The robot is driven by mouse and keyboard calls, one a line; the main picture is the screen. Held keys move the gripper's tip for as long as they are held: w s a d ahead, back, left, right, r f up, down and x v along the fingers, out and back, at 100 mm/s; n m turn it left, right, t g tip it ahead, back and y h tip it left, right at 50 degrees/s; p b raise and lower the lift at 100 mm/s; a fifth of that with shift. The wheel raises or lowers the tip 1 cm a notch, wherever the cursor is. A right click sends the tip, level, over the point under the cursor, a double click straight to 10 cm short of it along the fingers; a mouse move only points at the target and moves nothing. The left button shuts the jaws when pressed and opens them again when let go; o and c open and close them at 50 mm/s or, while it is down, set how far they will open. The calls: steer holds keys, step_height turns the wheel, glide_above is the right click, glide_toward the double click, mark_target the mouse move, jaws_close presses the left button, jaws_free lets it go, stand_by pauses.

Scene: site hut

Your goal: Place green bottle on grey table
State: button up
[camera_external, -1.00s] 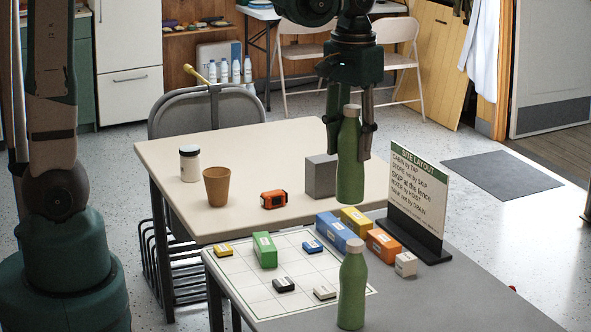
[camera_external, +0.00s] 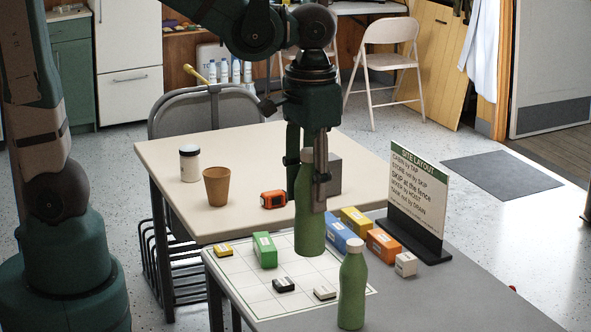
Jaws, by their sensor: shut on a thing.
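My gripper (camera_external: 306,190) points down and is shut on a green bottle (camera_external: 310,230). The held bottle is upright; its upper part is partly hidden by the fingers. A second green bottle (camera_external: 352,285) with a pale cap stands upright at the front of the grey table (camera_external: 440,295), right of the held one. I cannot tell exactly how high the held bottle is above the table.
The grid sheet (camera_external: 240,275) bears several small blocks, including a green block (camera_external: 264,250). A sign (camera_external: 416,195) and orange block (camera_external: 383,244) stand behind. The cream table (camera_external: 200,222) holds a jar (camera_external: 190,163), a brown cup (camera_external: 217,186) and an orange tape measure (camera_external: 273,199). The grey table's right front is clear.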

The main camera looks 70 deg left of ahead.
mark_target(309, 245)
steer(key=shift+s+f, duration=0.1)
steer(key=shift+f, duration=5.45)
steer(key=shift+f+b, duration=0.65)
steer(key=shift+f, duration=2.35)
steer(key=shift+f+b, duration=0.45)
steer(key=shift+f, duration=1.7)
